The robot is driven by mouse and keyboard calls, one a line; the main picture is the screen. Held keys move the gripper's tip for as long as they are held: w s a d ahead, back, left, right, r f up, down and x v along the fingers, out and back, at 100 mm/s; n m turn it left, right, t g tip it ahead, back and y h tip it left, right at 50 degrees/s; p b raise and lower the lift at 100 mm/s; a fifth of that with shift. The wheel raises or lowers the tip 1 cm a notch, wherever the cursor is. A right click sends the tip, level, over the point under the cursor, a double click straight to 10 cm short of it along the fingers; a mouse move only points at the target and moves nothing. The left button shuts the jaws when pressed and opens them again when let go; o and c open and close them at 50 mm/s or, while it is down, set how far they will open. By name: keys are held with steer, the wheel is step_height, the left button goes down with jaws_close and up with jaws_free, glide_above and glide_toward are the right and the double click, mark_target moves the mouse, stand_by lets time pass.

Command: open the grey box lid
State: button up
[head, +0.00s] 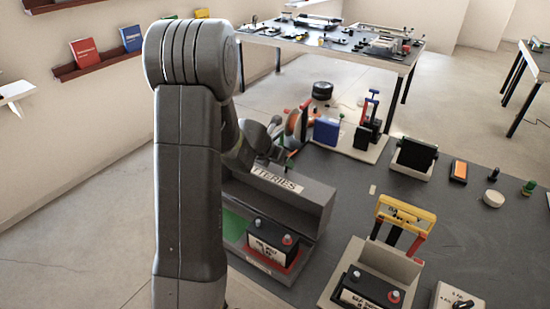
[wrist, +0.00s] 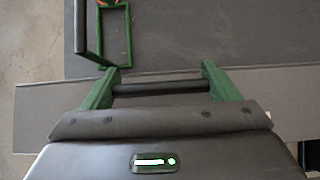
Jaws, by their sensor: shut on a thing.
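The grey box (head: 318,207) with a BATTERIES label (head: 275,179) stands on the dark table, just right of my arm in the head view. Its left part is hidden behind my arm. Below the label, a black battery (head: 268,240) and a green surface (head: 236,226) show. How far the lid stands open is unclear. In the wrist view my gripper (wrist: 160,68) has its two green fingers at the ends of a dark bar (wrist: 158,88), shut on it. A grey panel (wrist: 60,100) lies beneath the bar. My gripper is small and partly hidden in the head view.
Right of the box stands a holder with a yellow handle (head: 407,209) and another battery (head: 368,290). Behind the box are a red-rimmed wheel (head: 296,126) and a blue block (head: 327,132). Bare table lies between the box and the yellow-handled holder.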

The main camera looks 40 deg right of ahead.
steer(key=shift+s+a+f, duration=0.1)
steer(key=shift+f, duration=0.05)
steer(key=o, duration=1.3)
steer(key=shift+r, duration=0.2)
steer(key=shift+a+r, duration=0.15)
steer(key=shift+r, duration=0.1)
steer(key=p+v, duration=0.3)
steer(key=v, duration=1)
steer(key=shift+f, duration=0.15)
